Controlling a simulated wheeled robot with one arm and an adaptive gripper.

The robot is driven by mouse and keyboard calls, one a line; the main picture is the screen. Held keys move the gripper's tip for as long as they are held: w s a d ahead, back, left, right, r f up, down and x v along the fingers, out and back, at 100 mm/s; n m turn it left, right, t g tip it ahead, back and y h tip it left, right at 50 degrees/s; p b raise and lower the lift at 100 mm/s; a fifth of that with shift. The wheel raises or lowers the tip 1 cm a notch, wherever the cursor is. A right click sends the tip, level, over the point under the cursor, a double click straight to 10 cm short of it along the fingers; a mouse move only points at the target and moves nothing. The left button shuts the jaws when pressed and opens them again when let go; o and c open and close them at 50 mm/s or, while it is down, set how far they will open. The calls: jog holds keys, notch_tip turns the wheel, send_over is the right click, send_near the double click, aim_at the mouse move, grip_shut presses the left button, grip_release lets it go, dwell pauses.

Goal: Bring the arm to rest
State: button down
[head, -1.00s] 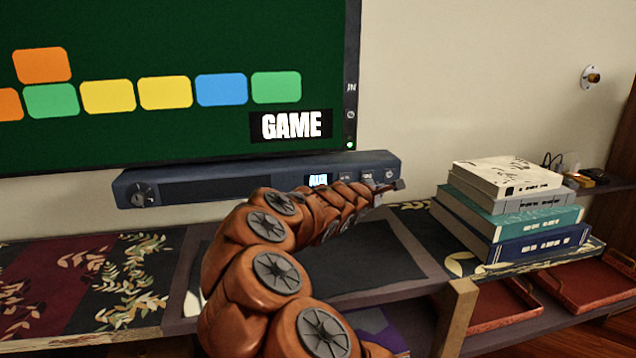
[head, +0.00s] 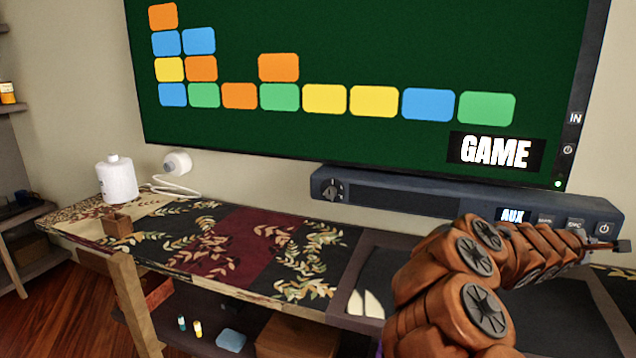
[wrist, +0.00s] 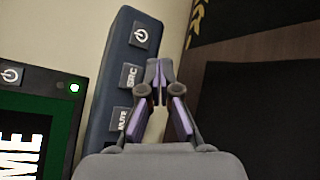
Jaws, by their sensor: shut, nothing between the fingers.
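My arm (head: 470,275) is orange-brown and segmented. In the head view it reaches from the bottom right up toward the right end of the soundbar. My gripper (head: 622,246) is at the right edge there, small and dark. In the wrist view my gripper (wrist: 160,68) has its two purple-grey fingers together and holds nothing. It is over the right side of the dark blue soundbar (wrist: 112,125), near the SRC button (wrist: 131,77). I cannot tell whether it touches the soundbar.
A screen reading GAME (head: 497,151) hangs above the soundbar. The shelf below bears a leaf-patterned runner (head: 240,245). Lower shelves hold small items.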

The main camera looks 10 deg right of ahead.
jog(key=s+a+r+m+h+p, duration=0.1)
jog(key=a+r+m+p, duration=0.15)
jog(key=r, duration=0.45)
jog(key=s+a+r+m+h+p, duration=0.1)
jog(key=a+r+p, duration=0.15)
jog(key=r, duration=0.35)
jog(key=s+a+r+m+g+y+p, duration=0.2)
jog(key=s+a+r+m+g+p, duration=0.1)
jog(key=s+a+r+m+p, duration=0.45)
jog(key=s+a+f+y+p, duration=0.2)
jog(key=s+a+y+p, duration=0.2)
jog(key=a, duration=1)
jog(key=s+a+f+n+g+y+p, duration=0.1)
jog(key=s+a+f+y+p, duration=0.2)
jog(key=a, duration=1.1)
jog(key=s+a+f+n+g+y+p, duration=0.1)
jog(key=s+a+y+p, duration=0.5)
jog(key=a, duration=0.8)
jog(key=shift+s+a+f+y+p, duration=0.25)
jog(key=shift+s+f+y+p, duration=0.25)
jog(key=shift+f+y, duration=0.45)
jog(key=shift+s+r, duration=0.1)
